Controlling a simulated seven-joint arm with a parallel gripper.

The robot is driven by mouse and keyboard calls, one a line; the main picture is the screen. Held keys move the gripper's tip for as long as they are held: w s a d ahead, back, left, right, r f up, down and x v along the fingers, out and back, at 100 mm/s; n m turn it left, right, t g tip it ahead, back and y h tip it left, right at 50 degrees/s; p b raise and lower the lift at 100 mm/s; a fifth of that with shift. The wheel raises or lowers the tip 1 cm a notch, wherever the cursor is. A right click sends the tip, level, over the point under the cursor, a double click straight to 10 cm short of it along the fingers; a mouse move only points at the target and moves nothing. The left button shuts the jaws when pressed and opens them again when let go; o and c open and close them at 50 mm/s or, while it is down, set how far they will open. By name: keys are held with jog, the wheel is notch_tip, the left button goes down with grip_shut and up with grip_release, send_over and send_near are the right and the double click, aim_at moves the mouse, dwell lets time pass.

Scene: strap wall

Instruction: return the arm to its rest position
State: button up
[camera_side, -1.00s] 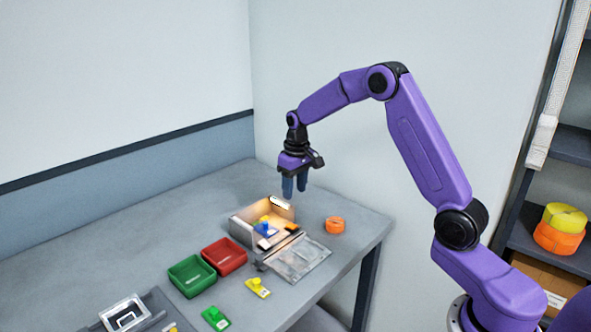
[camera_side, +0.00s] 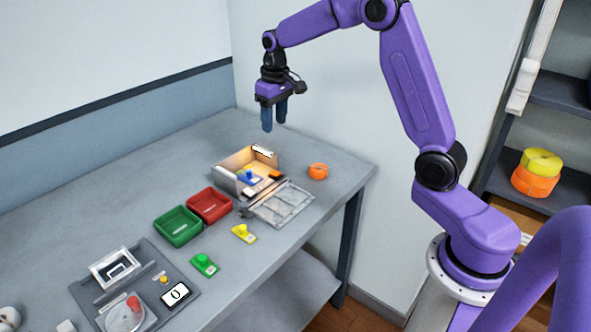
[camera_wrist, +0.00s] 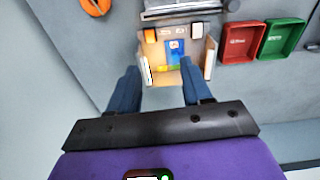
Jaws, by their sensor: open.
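My gripper (camera_side: 274,119) is open and empty, held in the air above the far end of the table. Its two dark blue fingers point down, apart from each other. In the side view it hangs above and behind an open box (camera_side: 228,180). The wrist view shows the gripper (camera_wrist: 155,85) with the same box (camera_wrist: 146,72) beyond and between its fingertips. Inside the box are a blue piece (camera_side: 247,175) and other small pieces. My arm is bent, with its forearm reaching out over the table.
Red (camera_side: 209,206) and green (camera_side: 177,227) trays stand beside the box, with a clear hinged lid (camera_side: 282,204) in front. An orange ring (camera_side: 318,171) lies near the table's right edge. Yellow (camera_side: 243,233) and green (camera_side: 204,265) pieces lie loose. A wall stands behind; shelves are at right.

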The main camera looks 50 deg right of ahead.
jog(key=s+a+r+n, duration=0.2)
jog(key=s+a+n, duration=0.4)
jog(key=s+a, duration=0.9)
jog(key=s+d+f+n, duration=0.1)
jog(key=s+n, duration=0.2)
jog(key=s, duration=0.8)
jog(key=s+d+f+n, duration=0.1)
jog(key=s+d+n, duration=0.1)
jog(key=s, duration=1)
jog(key=shift+d+f+n, duration=0.25)
jog(key=shift+d+n, duration=0.05)
jog(key=shift+n, duration=0.2)
jog(key=shift+w, duration=0.1)
dwell(0.9)
